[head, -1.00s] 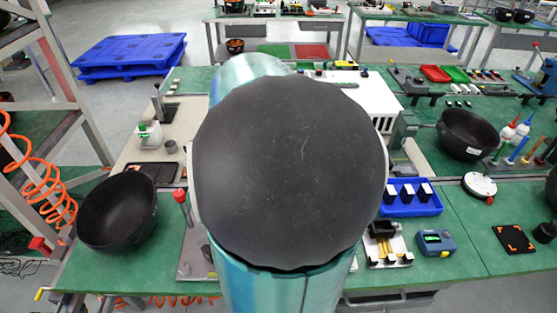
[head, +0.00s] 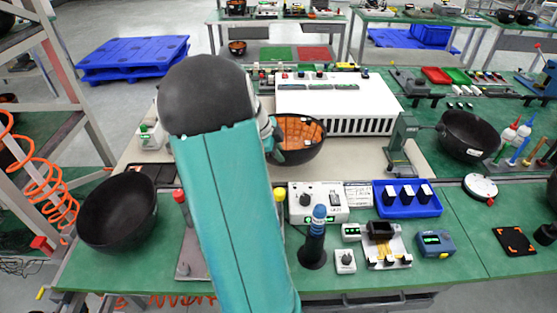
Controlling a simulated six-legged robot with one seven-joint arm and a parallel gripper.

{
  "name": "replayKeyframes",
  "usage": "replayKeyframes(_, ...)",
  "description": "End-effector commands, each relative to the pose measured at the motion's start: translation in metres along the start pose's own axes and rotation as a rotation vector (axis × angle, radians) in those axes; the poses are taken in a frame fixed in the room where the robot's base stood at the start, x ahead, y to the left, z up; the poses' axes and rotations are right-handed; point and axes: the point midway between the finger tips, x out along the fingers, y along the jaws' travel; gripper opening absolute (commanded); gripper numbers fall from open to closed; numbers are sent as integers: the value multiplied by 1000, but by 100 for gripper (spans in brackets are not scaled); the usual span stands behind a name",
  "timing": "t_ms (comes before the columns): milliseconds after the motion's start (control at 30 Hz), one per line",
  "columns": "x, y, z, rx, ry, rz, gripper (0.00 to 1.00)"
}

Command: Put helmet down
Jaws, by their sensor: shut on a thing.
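A black helmet (head: 312,153) with an orange padded inside shows just right of my arm, open side up. It is over the beige mat at the middle of the bench, in front of the white vented box. My gripper (head: 275,146) is at the helmet's left rim and is shut on it. My own arm hides part of the gripper. I cannot tell whether the helmet's underside touches the mat. Another black helmet or bowl (head: 118,212) lies tilted at the left of the green bench (head: 460,215). A similar one (head: 468,135) stands at the right.
The white vented box (head: 340,100) stands behind the held helmet, and a grey-green press (head: 403,145) stands to its right. A white meter (head: 318,203), a blue tray (head: 408,200) and a dark blue-topped tool (head: 315,240) stand in front. Bare mat (head: 350,165) shows right of the helmet.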

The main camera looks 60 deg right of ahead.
Motion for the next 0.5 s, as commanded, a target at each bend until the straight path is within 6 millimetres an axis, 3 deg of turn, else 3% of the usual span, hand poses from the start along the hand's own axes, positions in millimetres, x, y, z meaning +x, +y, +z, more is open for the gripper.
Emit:
replayKeyframes(200, 27, 4, 12, -2, 0, 1, 0)
replayKeyframes(500, 30, 5, 14, -1, -1, -1, 0)
